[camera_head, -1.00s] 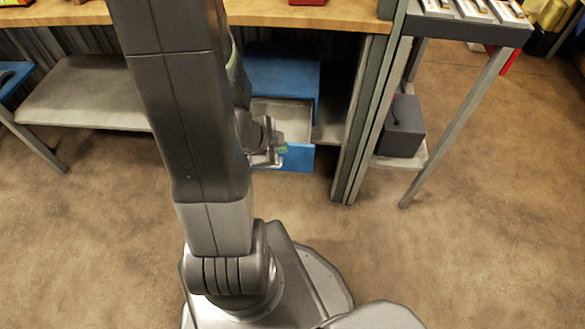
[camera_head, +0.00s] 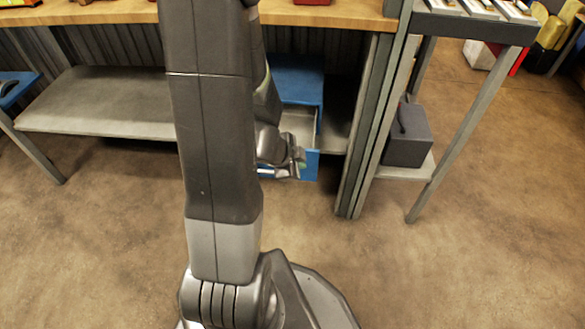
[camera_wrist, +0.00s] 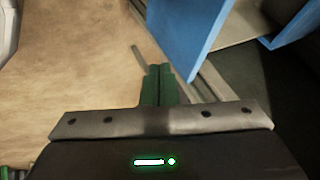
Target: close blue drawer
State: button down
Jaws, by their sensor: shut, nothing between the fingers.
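The blue drawer (camera_head: 310,164) stands pulled out of the blue cabinet (camera_head: 295,80) under the wooden workbench, its grey inside showing in the head view. In the wrist view the blue drawer front (camera_wrist: 185,32) is at the upper middle, seen at a slant, with the open inside to its right. My gripper (camera_head: 298,160) is at the drawer front in the head view. In the wrist view my gripper (camera_wrist: 158,72) has its green fingers together and empty, just below the front's lower corner. I cannot tell whether they touch it. My arm hides the drawer's left part.
A grey shelf (camera_head: 100,105) is left of the cabinet under the workbench (camera_head: 330,14). Grey uprights (camera_head: 365,130) stand close right of the drawer. A dark box (camera_head: 408,140) sits on a low shelf beyond them. The floor in front is clear.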

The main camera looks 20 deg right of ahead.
jog(key=shift+w+d+r, duration=0.1)
jog(key=shift+w+d, duration=0.3)
jog(key=shift+w, duration=0.3)
jog(key=shift+w+d+r, duration=0.1)
jog(key=shift+w+d, duration=0.25)
jog(key=shift+w, duration=0.3)
jog(key=shift+w, duration=0.1)
jog(key=w+d+p, duration=0.8)
jog(key=w+p, duration=0.6)
jog(key=p, duration=0.1)
jog(key=shift+d, duration=0.35)
jog(key=shift+s, duration=0.1)
